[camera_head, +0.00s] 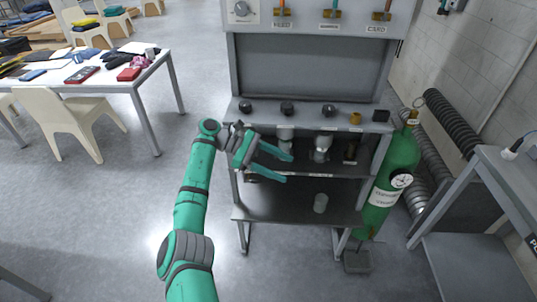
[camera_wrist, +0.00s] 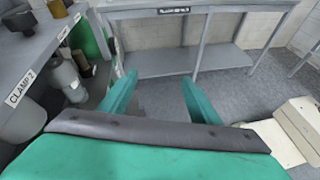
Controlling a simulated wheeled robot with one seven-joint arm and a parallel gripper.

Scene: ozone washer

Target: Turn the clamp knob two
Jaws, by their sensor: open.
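A black knob (camera_wrist: 20,20) stands on the shelf above a label reading CLAMP 2 (camera_wrist: 20,88) in the wrist view. In the head view it appears to be the dark knob (camera_head: 328,110) just left of the brass one, but the labels there are too small to read. My gripper (camera_head: 284,168) is open and empty, in front of the bench below the row of knobs and to their left. Its two green fingers (camera_wrist: 160,98) are spread in the wrist view, with only floor between them. Nothing touches the knob.
More dark knobs (camera_head: 245,107) and a brass fitting (camera_head: 355,118) share the ledge. Glass vessels (camera_head: 321,148) stand underneath. A green gas cylinder (camera_head: 389,177) stands right of the bench, beside a side table (camera_head: 505,165).

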